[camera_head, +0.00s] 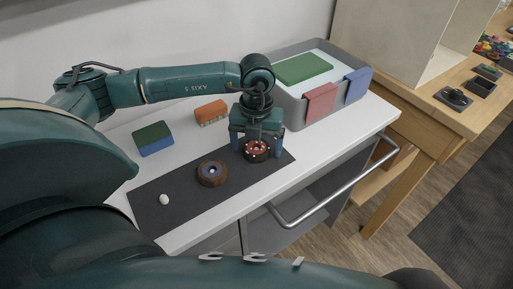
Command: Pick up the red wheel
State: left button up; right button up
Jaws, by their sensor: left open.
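The red wheel (256,152) has a red hub and a dark rim, and lies on the right part of a dark mat (187,200) on the white counter. My left gripper (259,151) points down over it, with one finger on each side of the wheel. The jaws are open, and I cannot tell whether the fingers touch the rim. Part of the wheel's far side is hidden by the gripper. My right gripper is not in view.
A green-blue block (153,139) and an orange block (210,112) stand behind. A metal handle (342,187) runs along the front.

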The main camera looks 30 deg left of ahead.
pick_arm(q)
jog(key=shift+c, duration=0.2)
jog(key=c, duration=1)
